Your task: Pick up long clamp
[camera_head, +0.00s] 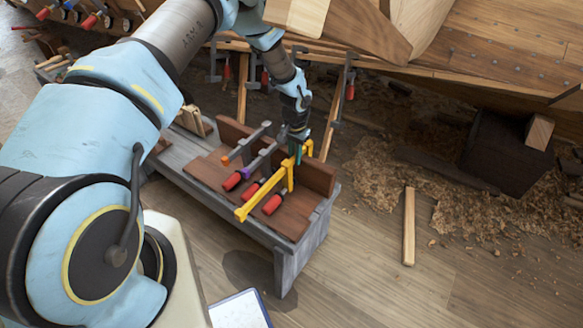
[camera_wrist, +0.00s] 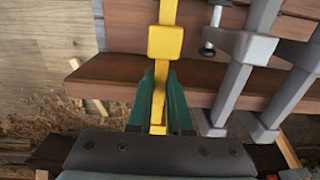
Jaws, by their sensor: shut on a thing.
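A yellow clamp (camera_head: 265,196) with a long bar lies over the brown wooden rack on the bench, at the right end of a row of clamps. In the wrist view its yellow bar and sliding block (camera_wrist: 165,42) run down the middle of the picture. My gripper (camera_head: 298,150) is at the far end of the bar. In the wrist view the green fingers of my gripper (camera_wrist: 160,100) are shut on the bar, one on each side. I cannot tell whether the clamp is clear of the rack.
Grey clamps with red handles (camera_head: 232,181) lie close to its left; one has a purple part. The brown rack (camera_head: 318,176) stands on a grey bench (camera_head: 258,228). A wooden hull (camera_head: 480,45) overhangs behind. A loose plank (camera_head: 409,228) lies on the floor to the right.

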